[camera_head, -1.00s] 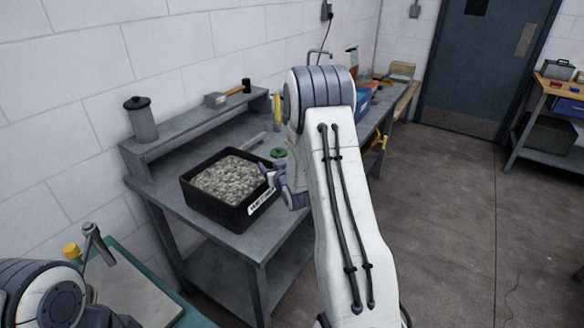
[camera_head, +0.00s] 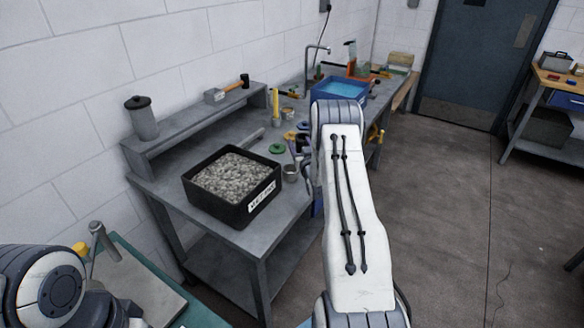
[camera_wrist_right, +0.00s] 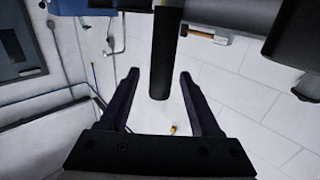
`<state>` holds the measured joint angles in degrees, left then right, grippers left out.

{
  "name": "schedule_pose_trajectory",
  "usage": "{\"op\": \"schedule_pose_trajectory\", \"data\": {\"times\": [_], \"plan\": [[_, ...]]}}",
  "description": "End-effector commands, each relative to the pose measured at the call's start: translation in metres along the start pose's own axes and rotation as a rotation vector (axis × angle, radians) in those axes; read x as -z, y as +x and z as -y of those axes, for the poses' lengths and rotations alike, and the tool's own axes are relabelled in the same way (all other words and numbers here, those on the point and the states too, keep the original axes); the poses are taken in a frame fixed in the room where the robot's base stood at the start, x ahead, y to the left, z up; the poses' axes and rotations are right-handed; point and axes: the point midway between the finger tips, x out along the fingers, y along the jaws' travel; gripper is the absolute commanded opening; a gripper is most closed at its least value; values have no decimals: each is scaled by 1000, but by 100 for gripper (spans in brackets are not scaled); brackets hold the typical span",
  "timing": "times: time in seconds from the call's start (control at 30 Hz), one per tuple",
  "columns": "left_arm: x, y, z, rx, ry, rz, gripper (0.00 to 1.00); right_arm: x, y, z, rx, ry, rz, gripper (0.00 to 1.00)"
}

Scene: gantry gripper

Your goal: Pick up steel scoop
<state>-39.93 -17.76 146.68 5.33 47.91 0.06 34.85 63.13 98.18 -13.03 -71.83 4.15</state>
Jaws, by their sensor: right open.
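A small steel cup-shaped vessel (camera_head: 290,172), which looks like the scoop, stands on the bench just right of the black bin. My right gripper (camera_head: 303,146) is small and partly hidden by my arm beside it. In the right wrist view my right gripper (camera_wrist_right: 159,74) is open. A dark upright rod (camera_wrist_right: 164,55), perhaps the scoop's handle, appears between its fingers, with gaps on both sides; I cannot tell its depth. My left arm shows at the lower left, but its gripper is not in view.
The black bin (camera_head: 263,208) of gravel stands at the bench's front. A green ring (camera_head: 276,149) and grey rod (camera_head: 252,135) lie behind. A hammer (camera_head: 228,90) and canister (camera_head: 141,118) are on the shelf. A blue basin (camera_head: 340,90) is farther back.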

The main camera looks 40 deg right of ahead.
Motion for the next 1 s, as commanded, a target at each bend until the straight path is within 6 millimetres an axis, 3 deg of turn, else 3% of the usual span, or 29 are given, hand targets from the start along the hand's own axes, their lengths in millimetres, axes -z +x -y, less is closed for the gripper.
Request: {"op": "schedule_pose_trajectory", "data": {"times": [0.03, 0.23, 0.53, 0.57, 0.7, 1.0], "plan": [[1, -11, -1, 0, 0, 0, 0, 7, 7, 0, 1, 0, 0, 64], [1, -15, -1, 0, -1, 0, 0, 3, 27, 0, 0, -1, 1, 64], [1, -15, -1, 0, -1, 0, 0, 2, 30, 0, 0, 0, 1, 64], [1, -15, -1, 0, -1, 0, 0, 2, 30, 0, 0, 0, 1, 56], [1, -15, -1, 0, -1, 0, 0, 2, 30, 0, -1, 0, 1, 3], [1, -15, -1, 0, -1, 0, 0, 3, 30, 0, -1, 0, -1, 0]]}}
